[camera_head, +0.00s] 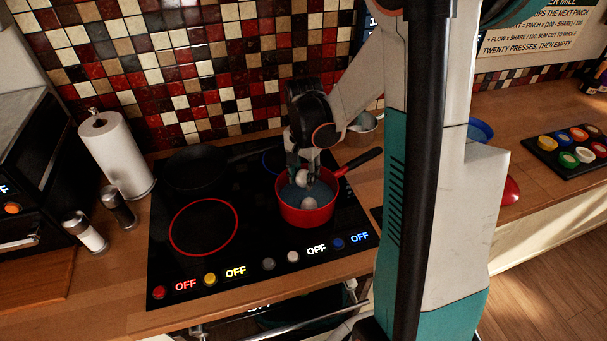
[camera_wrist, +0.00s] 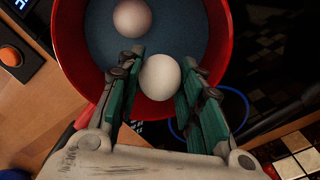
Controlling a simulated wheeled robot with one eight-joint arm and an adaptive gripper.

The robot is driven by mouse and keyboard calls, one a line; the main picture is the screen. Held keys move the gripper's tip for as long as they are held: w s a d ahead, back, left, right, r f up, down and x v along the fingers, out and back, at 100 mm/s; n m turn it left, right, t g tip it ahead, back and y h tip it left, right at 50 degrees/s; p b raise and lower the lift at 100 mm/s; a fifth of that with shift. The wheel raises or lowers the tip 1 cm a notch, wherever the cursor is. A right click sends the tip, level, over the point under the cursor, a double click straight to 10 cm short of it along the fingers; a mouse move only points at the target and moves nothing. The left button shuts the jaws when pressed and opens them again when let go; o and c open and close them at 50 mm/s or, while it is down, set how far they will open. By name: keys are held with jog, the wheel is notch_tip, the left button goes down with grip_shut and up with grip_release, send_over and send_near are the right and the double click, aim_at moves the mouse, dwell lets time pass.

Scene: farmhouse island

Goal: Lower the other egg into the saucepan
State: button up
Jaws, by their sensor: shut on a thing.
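The red saucepan (camera_head: 306,216) stands on the front right part of the black cooktop, with its dark handle pointing to the back right. It holds bluish water (camera_wrist: 183,30). One pale egg (camera_wrist: 132,18) lies in the water; it also shows in the head view (camera_head: 309,205). My gripper (camera_wrist: 160,80) is shut on the other egg (camera_wrist: 160,77), a whiter one, with a green-padded finger on each side. The head view shows my gripper (camera_head: 303,178) over the pan's back part, pointing down, with the held egg (camera_head: 302,176) about rim height. Whether the held egg touches the water, I cannot tell.
A black frying pan (camera_head: 196,167) stands at the back left of the cooktop (camera_head: 252,236). A red ring (camera_head: 203,257) marks the empty front left burner. A bowl (camera_head: 362,130) stands behind the saucepan's handle. A paper towel roll (camera_head: 116,155) and two shakers stand at left.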

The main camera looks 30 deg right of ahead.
jog(key=shift+f+b, duration=1.15)
jog(key=shift+f, duration=0.3)
dwell(0.6)
jog(key=o, duration=1.1)
